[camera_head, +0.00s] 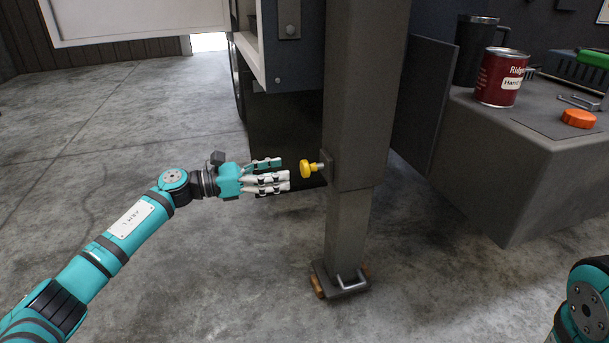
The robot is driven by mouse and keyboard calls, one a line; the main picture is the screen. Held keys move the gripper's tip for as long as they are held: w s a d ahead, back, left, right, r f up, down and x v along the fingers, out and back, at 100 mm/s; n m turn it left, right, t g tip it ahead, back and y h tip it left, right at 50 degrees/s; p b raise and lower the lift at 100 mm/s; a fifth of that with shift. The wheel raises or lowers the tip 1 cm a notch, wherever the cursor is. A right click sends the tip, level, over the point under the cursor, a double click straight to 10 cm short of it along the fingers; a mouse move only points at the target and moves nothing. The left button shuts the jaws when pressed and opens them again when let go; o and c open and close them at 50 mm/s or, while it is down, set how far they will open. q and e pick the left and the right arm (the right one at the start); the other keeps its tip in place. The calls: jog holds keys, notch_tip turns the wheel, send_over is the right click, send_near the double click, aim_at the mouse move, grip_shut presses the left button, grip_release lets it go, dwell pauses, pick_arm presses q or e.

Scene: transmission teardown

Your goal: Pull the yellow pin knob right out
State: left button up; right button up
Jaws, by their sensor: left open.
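The yellow pin knob (306,169) sticks out to the left from the grey post (352,150), with a short metal shank between knob and post. My left gripper (286,173) is open and empty, just left of the knob, with its fingers pointing right towards it. A small gap shows between the fingertips and the knob. My right gripper is out of view; only part of my right arm shows at the lower right edge.
A foot plate (342,284) with a metal handle sits at the post's base. At right, a grey bench (520,150) carries a red can (501,78), a dark mug (474,50) and an orange cap (579,118). The concrete floor at left is clear.

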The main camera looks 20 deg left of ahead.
aim_at(302, 167)
pick_arm(q)
jog(key=b+x, duration=0.2)
jog(key=x, duration=0.5)
grip_shut()
dwell(0.3)
